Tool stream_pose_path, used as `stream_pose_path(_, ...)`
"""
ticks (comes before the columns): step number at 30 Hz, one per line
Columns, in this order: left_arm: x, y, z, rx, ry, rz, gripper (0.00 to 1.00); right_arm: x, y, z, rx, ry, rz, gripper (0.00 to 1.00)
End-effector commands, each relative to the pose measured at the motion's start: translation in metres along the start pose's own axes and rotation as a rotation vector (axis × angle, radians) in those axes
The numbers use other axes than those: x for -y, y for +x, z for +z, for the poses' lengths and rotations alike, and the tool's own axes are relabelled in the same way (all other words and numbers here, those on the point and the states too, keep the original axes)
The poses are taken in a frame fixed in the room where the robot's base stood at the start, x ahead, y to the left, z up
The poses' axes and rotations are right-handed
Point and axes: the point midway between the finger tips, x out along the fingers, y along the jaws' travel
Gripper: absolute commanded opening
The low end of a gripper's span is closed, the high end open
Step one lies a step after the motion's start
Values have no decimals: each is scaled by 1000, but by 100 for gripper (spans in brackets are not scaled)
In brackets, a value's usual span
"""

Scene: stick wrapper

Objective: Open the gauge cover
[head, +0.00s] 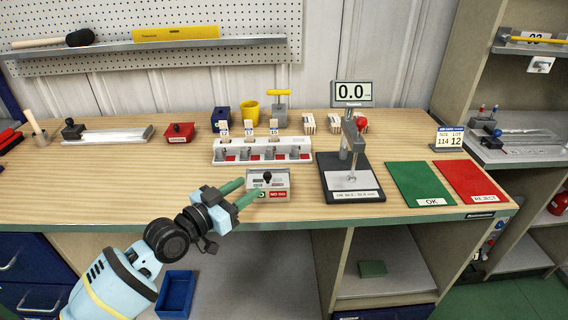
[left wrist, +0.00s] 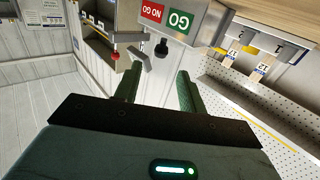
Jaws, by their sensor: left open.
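The gauge box (head: 281,194) is a small grey-silver box near the front edge of the bench, with a green GO and red NO GO label. A black knob (head: 267,177) sits on its pale face, which I take for the cover; it looks closed. My left gripper (head: 248,189) is at the box's left side, its green fingers apart with nothing between them. In the left wrist view the box (left wrist: 202,14) and knob (left wrist: 161,47) lie just beyond the open fingertips (left wrist: 157,76). I cannot tell whether a finger touches the box. My right gripper is out of view.
A white rack (head: 262,151) with several slots stands behind the box. A dial stand with a black base (head: 335,165) is to its right, then a green OK mat (head: 418,178) and a red REJECT mat (head: 470,180).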

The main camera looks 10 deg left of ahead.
Motion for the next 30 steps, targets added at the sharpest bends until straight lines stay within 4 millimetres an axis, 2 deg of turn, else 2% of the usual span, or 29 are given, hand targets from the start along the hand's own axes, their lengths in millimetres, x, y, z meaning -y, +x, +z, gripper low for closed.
stream_pose_path(11, 1, 4, -2, -2, 0, 0, 41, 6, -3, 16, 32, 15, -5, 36)
stream_pose_path(14, 1, 14, -2, -4, 0, 0, 41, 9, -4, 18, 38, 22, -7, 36)
stream_pose_path(24, 0, 62, -2, -3, -1, 1, 41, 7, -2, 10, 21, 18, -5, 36)
stream_pose_path(30, 0, 77, -2, -3, 1, 1, 41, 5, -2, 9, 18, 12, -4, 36)
